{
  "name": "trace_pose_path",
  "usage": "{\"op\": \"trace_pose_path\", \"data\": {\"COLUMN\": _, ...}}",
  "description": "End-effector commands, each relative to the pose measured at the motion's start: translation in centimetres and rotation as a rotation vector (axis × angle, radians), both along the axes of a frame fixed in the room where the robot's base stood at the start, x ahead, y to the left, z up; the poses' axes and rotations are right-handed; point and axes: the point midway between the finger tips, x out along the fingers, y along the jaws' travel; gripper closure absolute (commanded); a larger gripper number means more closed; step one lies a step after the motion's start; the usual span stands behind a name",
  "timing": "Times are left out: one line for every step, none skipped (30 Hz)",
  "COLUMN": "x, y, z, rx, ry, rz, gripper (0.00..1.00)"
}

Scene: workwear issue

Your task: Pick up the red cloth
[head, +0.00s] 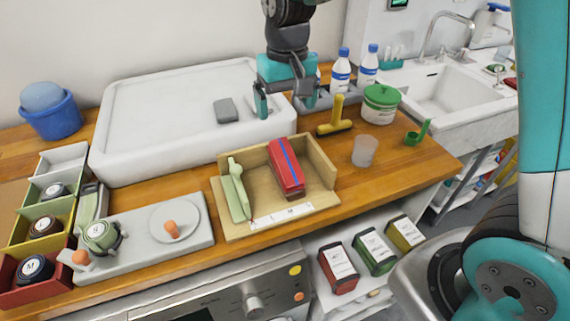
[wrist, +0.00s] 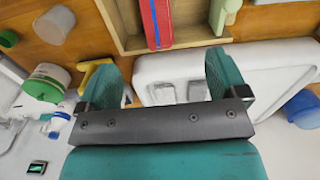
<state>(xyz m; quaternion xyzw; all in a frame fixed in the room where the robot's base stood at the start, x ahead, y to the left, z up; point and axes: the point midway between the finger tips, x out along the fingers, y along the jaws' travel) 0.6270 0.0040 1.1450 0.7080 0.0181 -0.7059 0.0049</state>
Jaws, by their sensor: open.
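The red cloth (head: 286,167) looks like a folded red bundle with a blue stripe along it. It lies in a low open wooden tray (head: 233,232), to the right of a pale green tool (head: 237,190). In the wrist view the cloth (wrist: 157,22) shows at the top edge, partly cut off, beyond the fingertips. My gripper (head: 281,100) is open and empty. It hangs above the back of the counter, behind the tray and apart from the cloth. In the wrist view its two teal fingers (wrist: 168,72) stand wide apart with nothing between them.
A large white slab (head: 150,120) with a grey block (head: 226,110) lies left of my gripper. A yellow tool (head: 336,118), clear cup (head: 364,151) and green-lidded tub (head: 380,104) stand right of the tray. Bottles (head: 342,70) stand behind. The tray has raised walls.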

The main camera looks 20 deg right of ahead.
Motion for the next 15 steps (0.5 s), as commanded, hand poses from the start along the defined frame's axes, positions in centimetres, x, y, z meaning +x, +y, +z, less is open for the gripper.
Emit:
{"op": "trace_pose_path", "data": {"x": 0.7, "y": -0.2, "z": -0.5, "rx": -0.011, "ry": 0.003, "rz": -0.018, "gripper": 0.08}}
{"op": "trace_pose_path", "data": {"x": 0.9, "y": -0.2, "z": -0.8, "rx": -0.015, "ry": 0.005, "rz": -0.026, "gripper": 0.08}}
{"op": "trace_pose_path", "data": {"x": 1.1, "y": -0.3, "z": -1.1, "rx": -0.019, "ry": 0.006, "rz": -0.032, "gripper": 0.08}}
{"op": "trace_pose_path", "data": {"x": 1.1, "y": -0.3, "z": -1.4, "rx": -0.02, "ry": 0.007, "rz": -0.035, "gripper": 0.08}}
{"op": "trace_pose_path", "data": {"x": 1.1, "y": -0.3, "z": -1.9, "rx": -0.021, "ry": 0.007, "rz": -0.036, "gripper": 0.08}}
{"op": "trace_pose_path", "data": {"x": 1.1, "y": -0.4, "z": -2.5, "rx": -0.022, "ry": 0.01, "rz": -0.036, "gripper": 0.08}}
{"op": "trace_pose_path", "data": {"x": 1.1, "y": -0.4, "z": -3.1, "rx": -0.022, "ry": 0.01, "rz": -0.035, "gripper": 0.08}}
{"op": "trace_pose_path", "data": {"x": 1.0, "y": -0.3, "z": -3.7, "rx": -0.022, "ry": 0.01, "rz": -0.035, "gripper": 0.08}}
{"op": "trace_pose_path", "data": {"x": 1.0, "y": -0.4, "z": -4.6, "rx": -0.022, "ry": 0.011, "rz": -0.035, "gripper": 0.08}}
{"op": "trace_pose_path", "data": {"x": 1.0, "y": -0.4, "z": -5.4, "rx": -0.022, "ry": 0.012, "rz": -0.034, "gripper": 0.08}}
{"op": "trace_pose_path", "data": {"x": 1.0, "y": -0.4, "z": -6.0, "rx": -0.022, "ry": 0.012, "rz": -0.034, "gripper": 0.08}}
{"op": "trace_pose_path", "data": {"x": 1.0, "y": -0.3, "z": -6.9, "rx": -0.021, "ry": 0.011, "rz": -0.034, "gripper": 0.08}}
{"op": "trace_pose_path", "data": {"x": 1.0, "y": -0.3, "z": -7.7, "rx": -0.021, "ry": 0.011, "rz": -0.034, "gripper": 0.08}}
{"op": "trace_pose_path", "data": {"x": 1.0, "y": -0.4, "z": -8.3, "rx": -0.021, "ry": 0.011, "rz": -0.034, "gripper": 0.08}}
{"op": "trace_pose_path", "data": {"x": 1.0, "y": -0.3, "z": -9.2, "rx": -0.021, "ry": 0.011, "rz": -0.033, "gripper": 0.08}}
